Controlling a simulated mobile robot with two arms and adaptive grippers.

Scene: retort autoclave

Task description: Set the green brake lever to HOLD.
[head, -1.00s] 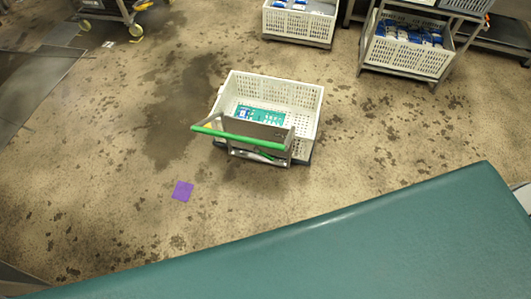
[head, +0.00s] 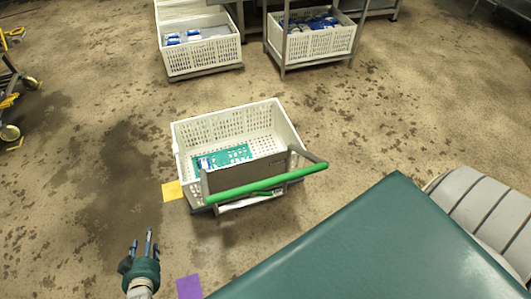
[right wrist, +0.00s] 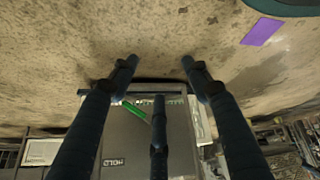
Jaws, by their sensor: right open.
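The cart holds a white basket (head: 285,125) and has a green push handle (head: 265,184). A small dark green lever (head: 265,192) shows partly behind the handle. In the right wrist view a green lever (right wrist: 133,110) lies slanted across a grey panel (right wrist: 125,140), on which an upside-down HOLD label (right wrist: 113,162) can be read. A finger partly covers this panel. My right gripper (right wrist: 158,75) is open, its dark fingers spread in front of the panel with nothing between them. My left gripper (head: 143,240) stands left of the cart, fingers apart and empty.
A purple floor patch (head: 190,287) and a yellow one (head: 172,190) lie near the cart. White crates (head: 205,52) and a rack (head: 315,42) stand at the back. A wheeled frame (head: 10,90) is at the far left. Open floor lies right of the cart.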

